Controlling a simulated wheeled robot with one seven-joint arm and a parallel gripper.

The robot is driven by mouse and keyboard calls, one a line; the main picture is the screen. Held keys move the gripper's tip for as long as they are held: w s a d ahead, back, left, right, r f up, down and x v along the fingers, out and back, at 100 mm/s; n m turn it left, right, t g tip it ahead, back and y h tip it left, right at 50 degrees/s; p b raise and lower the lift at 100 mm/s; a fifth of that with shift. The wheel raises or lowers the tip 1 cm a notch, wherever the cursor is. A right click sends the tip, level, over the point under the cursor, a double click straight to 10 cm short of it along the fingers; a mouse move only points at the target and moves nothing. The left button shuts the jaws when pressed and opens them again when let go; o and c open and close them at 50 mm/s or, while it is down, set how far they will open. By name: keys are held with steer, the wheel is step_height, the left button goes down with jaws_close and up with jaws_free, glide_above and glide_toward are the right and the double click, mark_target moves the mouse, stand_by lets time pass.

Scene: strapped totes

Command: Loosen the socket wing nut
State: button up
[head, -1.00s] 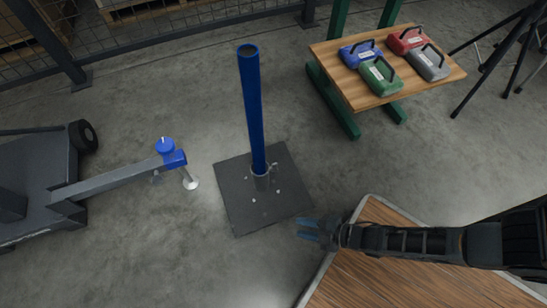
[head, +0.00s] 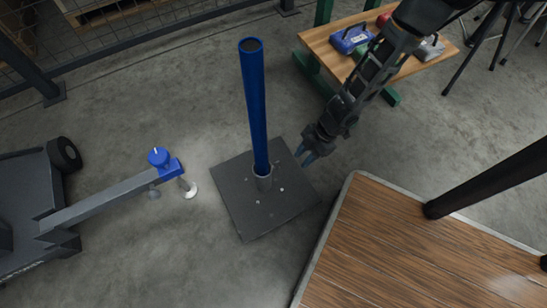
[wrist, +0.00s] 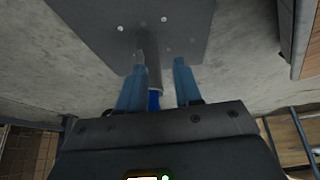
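A blue post (head: 254,110) stands upright in a short grey socket (head: 264,182) on a dark square base plate (head: 245,215) bolted to the floor. The wing nut is too small to make out clearly against the socket. My gripper (head: 305,156) is to the right of the socket, over the plate's right edge, apart from the post. In the wrist view my gripper (wrist: 160,62) has its two blue fingers spread, with nothing held. The grey socket (wrist: 152,72) and a bit of the blue post (wrist: 153,101) show in line between the fingers, beyond them.
A wooden table (head: 320,45) with coloured cases stands at the back right, partly behind my arm. A wood-topped platform (head: 400,250) is at the lower right. A wheeled cart with a long bar (head: 100,203) and blue clamp (head: 165,163) is at the left. A tripod (head: 480,75) stands far right.

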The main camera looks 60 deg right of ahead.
glide_toward(279, 161)
steer(key=f, duration=0.2)
steer(key=w+a, duration=0.1)
steer(key=shift+g, duration=0.4)
steer(key=b+x, duration=0.3)
steer(key=x, duration=0.4)
steer(key=shift+w+f+b, duration=0.1)
steer(key=shift+f+b, duration=0.15)
steer(key=shift+b, duration=0.15)
jaws_close()
